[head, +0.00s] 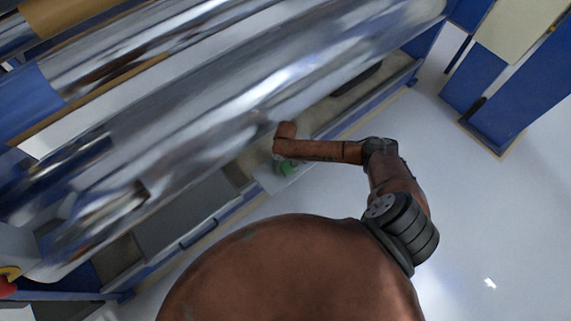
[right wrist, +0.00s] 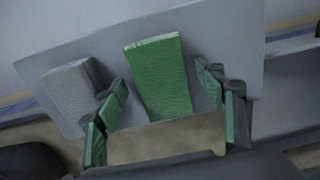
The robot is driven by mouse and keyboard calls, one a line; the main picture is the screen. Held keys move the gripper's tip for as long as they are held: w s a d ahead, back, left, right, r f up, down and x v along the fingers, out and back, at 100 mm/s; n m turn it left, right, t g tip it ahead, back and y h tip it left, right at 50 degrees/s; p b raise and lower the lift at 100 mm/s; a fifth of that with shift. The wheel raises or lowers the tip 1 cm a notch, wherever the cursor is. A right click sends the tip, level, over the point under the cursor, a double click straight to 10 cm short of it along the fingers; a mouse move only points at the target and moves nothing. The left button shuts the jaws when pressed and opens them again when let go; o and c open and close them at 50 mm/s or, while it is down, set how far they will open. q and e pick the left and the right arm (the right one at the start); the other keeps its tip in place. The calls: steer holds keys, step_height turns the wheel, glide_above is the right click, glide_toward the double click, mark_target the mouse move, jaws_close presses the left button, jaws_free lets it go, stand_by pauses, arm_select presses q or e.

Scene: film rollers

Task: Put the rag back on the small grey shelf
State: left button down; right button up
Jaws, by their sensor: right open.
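A green textured piece, apparently the rag (right wrist: 160,85), lies on a flat light grey plate, apparently the small grey shelf (right wrist: 225,25), in the right wrist view. My right gripper (right wrist: 163,80) is open, with its green-padded fingers on either side of the rag and visible gaps between. In the head view the small grey shelf (head: 268,182) shows at the end of my right arm. A green patch there is too small to tell as rag or finger pads. My left gripper is not in view.
A grey textured block (right wrist: 72,92) lies on the plate left of the rag. Large shiny rollers (head: 220,110) of the machine run diagonally close above my right arm's end. The pale floor (head: 500,220) to the right is clear. Blue frames (head: 510,110) stand at upper right.

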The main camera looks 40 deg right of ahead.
mark_target(286, 164)
steer(key=shift+r, duration=0.1)
step_height(286, 164, up, 12)
steer(key=p, duration=0.3)
stand_by(0.3)
